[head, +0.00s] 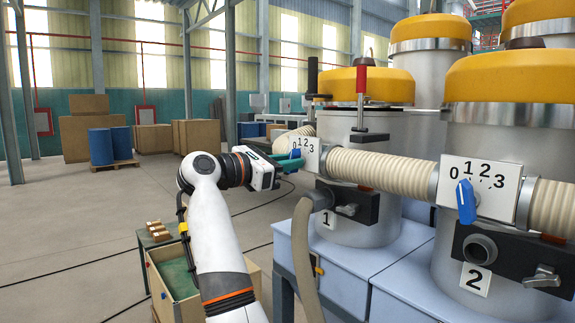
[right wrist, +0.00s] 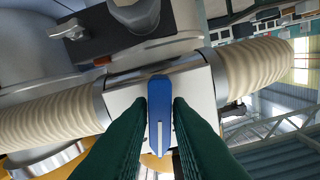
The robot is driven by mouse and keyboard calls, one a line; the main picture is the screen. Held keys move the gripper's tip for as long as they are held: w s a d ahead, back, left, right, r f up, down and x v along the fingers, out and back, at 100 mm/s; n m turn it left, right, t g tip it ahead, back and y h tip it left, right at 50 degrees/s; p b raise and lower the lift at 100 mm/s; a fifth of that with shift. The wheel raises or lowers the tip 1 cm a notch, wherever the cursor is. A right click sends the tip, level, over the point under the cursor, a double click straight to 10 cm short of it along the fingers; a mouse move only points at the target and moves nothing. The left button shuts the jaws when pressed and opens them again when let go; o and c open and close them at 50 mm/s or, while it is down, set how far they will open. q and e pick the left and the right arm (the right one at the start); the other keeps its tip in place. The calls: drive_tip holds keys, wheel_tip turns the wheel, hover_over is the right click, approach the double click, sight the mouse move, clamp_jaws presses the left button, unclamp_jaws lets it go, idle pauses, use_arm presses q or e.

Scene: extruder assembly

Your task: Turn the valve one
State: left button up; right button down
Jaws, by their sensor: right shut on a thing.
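Valve one is the white dial plate (head: 310,153) marked 0 to 3, on the ribbed hose by the tank labelled 1 (head: 327,219). My right gripper (head: 291,161) reaches it from the left in the head view. In the right wrist view, its dark green fingers (right wrist: 160,118) are shut on the sides of the blue handle (right wrist: 160,88) of valve one, which has a white stripe. The handle lies upright in that view, across the white plate (right wrist: 203,90). In the head view the fingers hide most of the handle, so its setting is unclear. My left gripper is out of view.
Valve two, with a blue handle (head: 466,203) on a white dial, is to the right by the tank labelled 2 (head: 475,279). A beige hose (head: 303,255) hangs below valve one. A wooden crate (head: 167,297) stands lower left. Open floor lies to the left.

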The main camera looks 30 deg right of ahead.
drive_tip(key=c, duration=1.4)
unclamp_jaws()
drive_tip(key=shift+c, duration=0.2)
drive_tip(key=a+b, duration=0.3)
drive_tip(key=a, duration=0.9)
drive_tip(key=shift+s+b, duration=0.4)
drive_tip(key=shift+s, duration=0.05)
